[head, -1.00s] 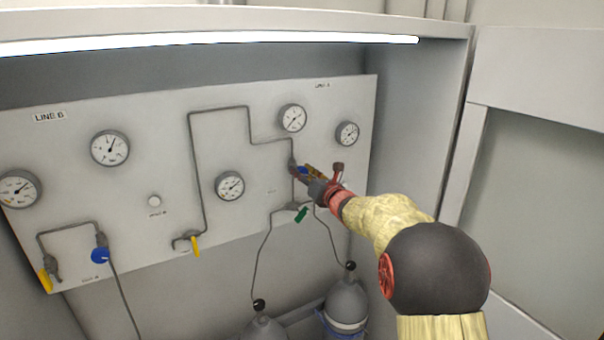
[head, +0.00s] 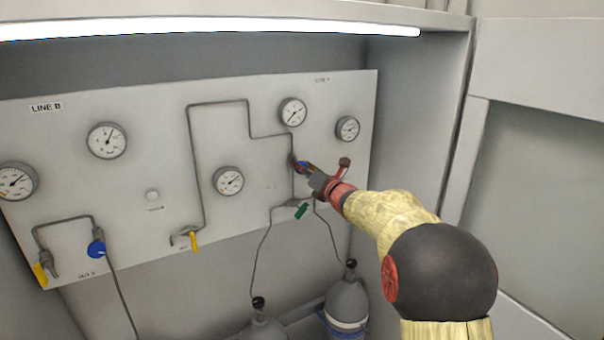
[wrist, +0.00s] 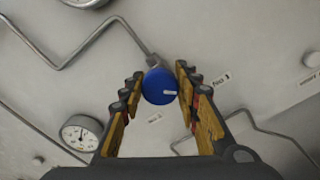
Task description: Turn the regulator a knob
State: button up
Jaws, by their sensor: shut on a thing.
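The regulator knob is a round blue knob (wrist: 160,86) with a white mark, in the upper middle of the wrist view. In the head view the blue knob (head: 301,167) is partly hidden behind my gripper (head: 308,170), at the right part of the panel. In the wrist view my gripper's fingers (wrist: 159,88) stand one on each side of the knob, shut on it. The white mark points to the right in the wrist view. A pipe meets the knob's fitting from above.
The panel (head: 120,190) carries several gauges, thin pipes and a second blue knob (head: 96,249) at lower left. A green handle (head: 301,211) is just below my gripper. Yellow handles (head: 194,241) are further left. Gas cylinders (head: 346,302) stand below.

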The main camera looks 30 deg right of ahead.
jog(key=m+b, duration=0.1)
jog(key=m, duration=0.2)
jog(key=shift+f+m, duration=0.15)
jog(key=shift+m, duration=0.15)
jog(key=m, duration=0.3)
jog(key=shift+d+m+b, duration=0.1)
jog(key=shift+m+b, duration=0.2)
jog(key=m, duration=0.3)
jog(key=shift+m+p, duration=0.3)
jog(key=shift+m, duration=0.1)
jog(key=m+p, duration=0.1)
jog(key=m, duration=0.2)
jog(key=shift+m, duration=0.3)
jog(key=m+p, duration=0.3)
jog(key=m, duration=0.3)
jog(key=m+p, duration=0.2)
jog(key=m, duration=0.3)
jog(key=shift+f, duration=0.15)
jog(key=shift+m+p, duration=0.5)
jog(key=shift+m, duration=0.3)
jog(key=shift+f, duration=0.15)
jog(key=o, duration=1.2)
jog(key=shift+c, duration=0.2)
